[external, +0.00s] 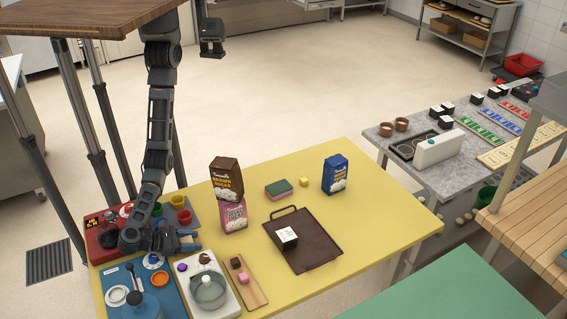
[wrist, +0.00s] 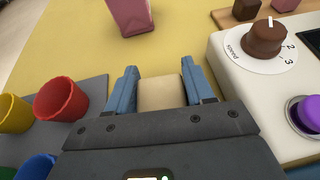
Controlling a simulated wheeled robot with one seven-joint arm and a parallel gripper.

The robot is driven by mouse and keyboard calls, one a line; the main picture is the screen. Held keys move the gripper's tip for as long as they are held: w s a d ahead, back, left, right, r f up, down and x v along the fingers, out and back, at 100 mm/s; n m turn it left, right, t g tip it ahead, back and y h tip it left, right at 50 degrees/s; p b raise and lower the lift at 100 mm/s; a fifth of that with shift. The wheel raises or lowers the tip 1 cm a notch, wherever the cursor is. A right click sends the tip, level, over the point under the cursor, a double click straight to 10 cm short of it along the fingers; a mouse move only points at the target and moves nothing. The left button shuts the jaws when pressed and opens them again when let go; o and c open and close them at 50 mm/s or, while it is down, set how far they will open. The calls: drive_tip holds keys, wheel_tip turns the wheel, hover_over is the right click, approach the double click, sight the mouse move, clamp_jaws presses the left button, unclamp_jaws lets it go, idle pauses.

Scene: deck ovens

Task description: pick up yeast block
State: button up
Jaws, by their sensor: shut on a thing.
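My gripper (external: 188,240) is low over the left end of the yellow table, between the cups and the white scale-like appliance. In the wrist view its two blue fingers (wrist: 160,80) are shut on a small beige block, which looks like the yeast block (wrist: 161,94). The block sits between the fingers, and its lower part is hidden by the gripper body.
Colored cups (wrist: 62,100) stand close on the left of my gripper. The white appliance (wrist: 235,85) with a brown knob (wrist: 264,38) is close on the right. A pink carton (external: 233,217), a brown sugar carton (external: 226,178) and a dark tray (external: 318,250) stand farther right.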

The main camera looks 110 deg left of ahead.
drive_tip(key=shift+c, duration=1.1)
